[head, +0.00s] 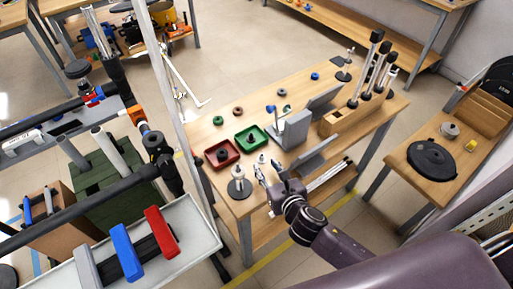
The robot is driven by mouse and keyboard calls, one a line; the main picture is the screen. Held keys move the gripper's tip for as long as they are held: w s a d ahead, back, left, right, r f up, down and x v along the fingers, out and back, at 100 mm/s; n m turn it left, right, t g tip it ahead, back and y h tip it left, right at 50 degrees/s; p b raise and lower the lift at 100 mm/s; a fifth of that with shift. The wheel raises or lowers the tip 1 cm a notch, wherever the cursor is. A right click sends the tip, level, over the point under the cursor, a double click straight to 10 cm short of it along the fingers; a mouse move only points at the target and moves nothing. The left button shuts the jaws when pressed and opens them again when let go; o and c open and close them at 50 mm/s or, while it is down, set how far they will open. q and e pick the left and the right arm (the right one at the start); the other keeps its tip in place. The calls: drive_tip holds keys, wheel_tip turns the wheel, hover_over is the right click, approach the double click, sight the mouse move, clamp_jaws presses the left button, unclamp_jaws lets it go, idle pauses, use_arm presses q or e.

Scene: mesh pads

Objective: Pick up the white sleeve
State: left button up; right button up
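A small pale piece (262,159) stands on the wooden workbench (226,133), just beyond my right gripper (267,170). It may be the white sleeve, but it is too small to tell for sure. My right gripper is low over the bench's near side, and its two fingers look spread apart with nothing visible between them. Another pale piece stands on a dark round base (239,188) to the left of the gripper. My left gripper is not in view.
A red tray (209,160) and a green tray (264,145) lie beyond the gripper. A grey angled block (293,131) and a wooden rack (333,124) with upright rods stand to the right.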

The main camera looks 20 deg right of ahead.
sight(263, 157)
drive_tip(key=x, duration=0.3)
drive_tip(key=shift+w+d+r, duration=0.1)
drive_tip(key=shift+w+d, duration=0.1)
drive_tip(key=shift+w, duration=0.2)
drive_tip(key=x, duration=0.2)
drive_tip(key=shift+w+d+f+p, duration=0.15)
drive_tip(key=shift+w+f+p, duration=0.1)
drive_tip(key=shift+w+p, duration=0.1)
drive_tip(key=shift+w+f, duration=0.15)
drive_tip(key=shift+w, duration=0.25)
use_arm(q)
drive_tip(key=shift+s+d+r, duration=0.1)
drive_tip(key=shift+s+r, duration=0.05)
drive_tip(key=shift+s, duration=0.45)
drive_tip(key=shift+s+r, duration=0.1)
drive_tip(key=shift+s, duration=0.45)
use_arm(e)
drive_tip(key=c, duration=0.8)
